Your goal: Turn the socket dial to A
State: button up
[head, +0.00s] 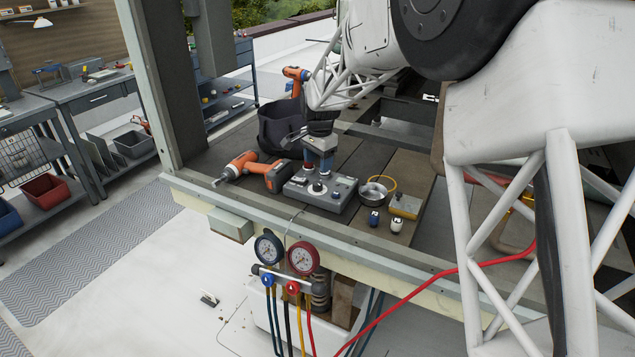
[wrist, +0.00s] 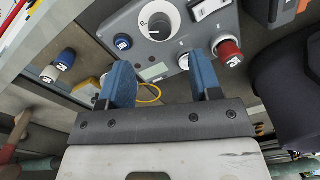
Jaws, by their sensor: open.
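A grey control box (head: 337,196) lies on the wooden deck in the head view, with dials and switches on its top face. A whitish knob (wrist: 184,61) sits partly behind my right-hand finger. My gripper (head: 320,166) is just above the box, pointing down. In the wrist view my gripper (wrist: 161,72) has its blue fingers apart, with nothing seen held between them.
An orange drill (head: 252,173) lies left of the box, and a black bucket (head: 279,128) stands behind it. White tube frames rise at the right.

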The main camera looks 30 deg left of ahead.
aim_at(317, 183)
jog(key=shift+f, duration=0.1)
jog(key=shift+a+f, duration=0.15)
jog(key=shift+f, duration=3.65)
jog(key=c, duration=0.9)
jog(key=shift+c, duration=0.2)
